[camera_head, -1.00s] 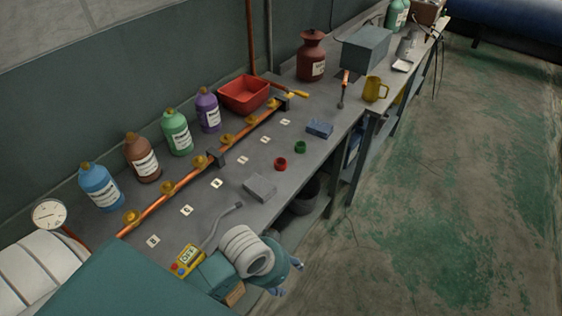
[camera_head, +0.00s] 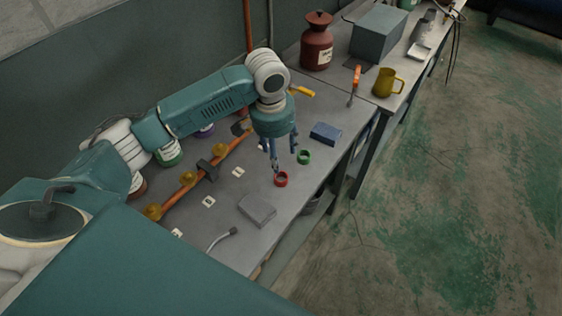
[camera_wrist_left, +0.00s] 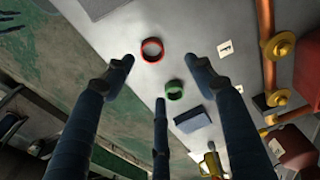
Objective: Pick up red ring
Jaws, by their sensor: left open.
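The red ring (camera_head: 281,185) lies on the grey workbench (camera_head: 232,262), and it also shows in the left wrist view (camera_wrist_left: 144,57). My left gripper (camera_head: 280,160) points down just above and behind the ring in the head view. In the left wrist view its blue fingers (camera_wrist_left: 161,75) are spread apart and hold nothing, with the ring ahead near the tips. I cannot tell how high the fingertips are above the bench. My right gripper is not in view.
A green ring (camera_head: 304,161) lies close by at the right, with a blue block (camera_head: 325,133) behind it. A grey block (camera_head: 257,209) is nearer. A copper pipe with brass valves (camera_head: 188,179) runs along the left. My left arm hides several bottles.

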